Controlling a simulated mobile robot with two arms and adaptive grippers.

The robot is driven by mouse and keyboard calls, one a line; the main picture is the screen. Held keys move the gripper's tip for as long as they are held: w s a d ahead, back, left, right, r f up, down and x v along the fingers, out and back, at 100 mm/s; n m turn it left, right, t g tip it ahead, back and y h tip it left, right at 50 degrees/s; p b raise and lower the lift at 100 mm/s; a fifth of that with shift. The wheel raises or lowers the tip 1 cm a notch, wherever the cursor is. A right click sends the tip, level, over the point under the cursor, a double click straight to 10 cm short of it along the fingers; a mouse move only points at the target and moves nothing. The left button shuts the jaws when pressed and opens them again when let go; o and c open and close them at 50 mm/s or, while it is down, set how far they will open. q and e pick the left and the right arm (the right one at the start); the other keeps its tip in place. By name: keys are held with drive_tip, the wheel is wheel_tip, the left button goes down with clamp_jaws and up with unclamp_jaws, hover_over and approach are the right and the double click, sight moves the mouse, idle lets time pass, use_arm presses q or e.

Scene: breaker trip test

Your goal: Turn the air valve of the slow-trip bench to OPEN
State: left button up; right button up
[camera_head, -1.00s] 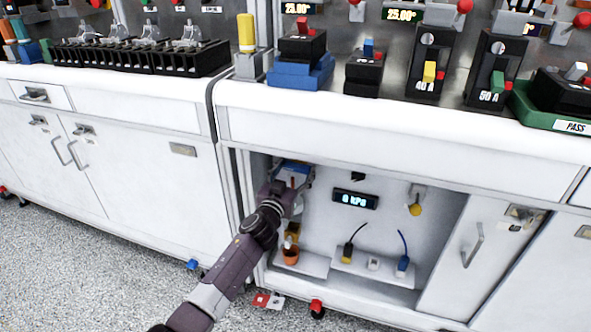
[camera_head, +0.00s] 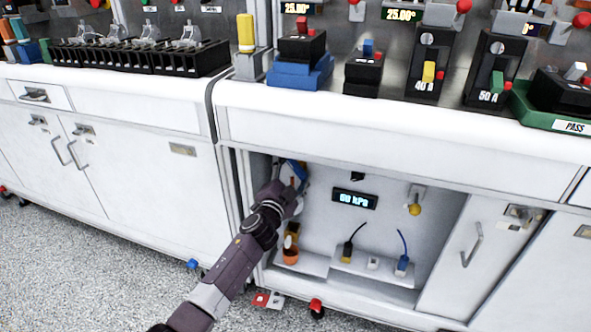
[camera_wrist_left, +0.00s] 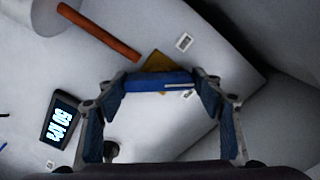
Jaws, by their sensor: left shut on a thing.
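The blue valve handle (camera_head: 299,168) is at the upper left inside the open bench compartment and now slants. My left gripper (camera_head: 288,188) reaches into the compartment from the left and covers part of it. In the left wrist view the blue handle (camera_wrist_left: 155,82) lies across between the two fingertips, and the gripper (camera_wrist_left: 158,88) is shut on it. A yellow plate (camera_wrist_left: 158,62) shows just behind the handle. The dark pressure display (camera_head: 355,199) appears to read 60 kPa; the display also shows in the left wrist view (camera_wrist_left: 60,119). My right gripper is not in view.
An orange-red rod (camera_wrist_left: 100,32) runs near the handle. A yellow knob (camera_head: 415,209) hangs on the back wall. The cabinet door (camera_head: 462,262) bounds the right.

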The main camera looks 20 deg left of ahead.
use_arm(q)
drive_tip(key=m, duration=0.3)
drive_tip(key=shift+m, duration=0.4)
drive_tip(key=m, duration=0.2)
drive_tip(key=shift+f+m, duration=0.1)
drive_tip(key=shift+m, duration=0.8)
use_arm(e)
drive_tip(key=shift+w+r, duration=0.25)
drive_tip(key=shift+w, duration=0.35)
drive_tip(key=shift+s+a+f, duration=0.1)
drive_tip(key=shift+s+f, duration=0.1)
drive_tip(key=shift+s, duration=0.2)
use_arm(q)
drive_tip(key=o, duration=1.1)
drive_tip(key=shift+o, duration=0.3)
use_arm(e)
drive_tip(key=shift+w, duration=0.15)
